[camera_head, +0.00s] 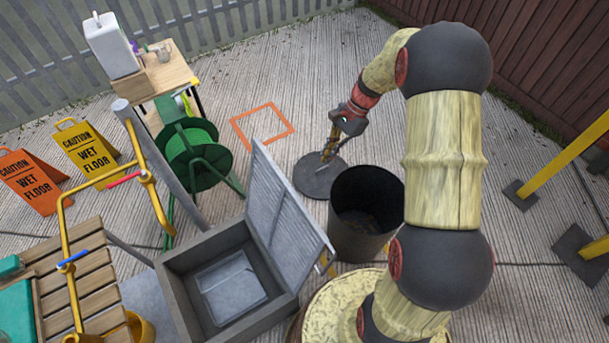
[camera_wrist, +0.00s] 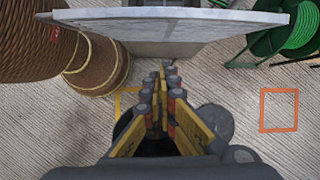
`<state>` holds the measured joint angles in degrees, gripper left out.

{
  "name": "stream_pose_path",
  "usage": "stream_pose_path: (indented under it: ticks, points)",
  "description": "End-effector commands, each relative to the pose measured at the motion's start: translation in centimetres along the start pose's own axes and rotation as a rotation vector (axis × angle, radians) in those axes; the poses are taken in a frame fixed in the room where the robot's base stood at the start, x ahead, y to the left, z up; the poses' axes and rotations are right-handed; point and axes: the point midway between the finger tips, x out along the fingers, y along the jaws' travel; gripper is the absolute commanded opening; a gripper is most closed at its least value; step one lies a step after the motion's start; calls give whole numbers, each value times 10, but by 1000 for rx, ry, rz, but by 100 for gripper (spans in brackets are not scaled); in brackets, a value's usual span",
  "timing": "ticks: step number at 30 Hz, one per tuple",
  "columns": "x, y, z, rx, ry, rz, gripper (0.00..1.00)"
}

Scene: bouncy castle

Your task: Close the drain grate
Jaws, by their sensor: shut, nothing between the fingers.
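The drain is a grey box (camera_head: 176,282) with an open top and a pale panel inside, low in front of me. Its grate (camera_head: 283,212) is a grey hinged lid standing open, tilted up steeply along the box's right side. In the wrist view the grate (camera_wrist: 170,17) spans the top as a pale slab seen near its edge. My gripper (camera_head: 327,158) is beyond the grate and to its right, apart from it, pointing down. In the wrist view its yellow and dark fingers (camera_wrist: 164,75) are shut and empty, with their tips below the grate's edge.
A black bin (camera_head: 366,222) stands right of the grate. A grey round base (camera_head: 318,181) lies under my gripper. A green hose reel (camera_head: 192,150), a wooden bench (camera_head: 80,268) and wet-floor signs (camera_head: 88,146) are at left. The floor near the orange square (camera_head: 262,124) is clear.

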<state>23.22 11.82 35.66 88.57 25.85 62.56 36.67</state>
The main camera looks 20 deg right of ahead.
Motion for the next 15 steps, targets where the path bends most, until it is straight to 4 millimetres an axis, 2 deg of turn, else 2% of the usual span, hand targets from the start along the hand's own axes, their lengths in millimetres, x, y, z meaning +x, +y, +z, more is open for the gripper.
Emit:
stream_pose_path:
  ticks: [8, 15]
  points:
    - [15, 4, 3, 59, -10, 10, 0]
    - [59, 4, 3, 56, -10, 11, 0]
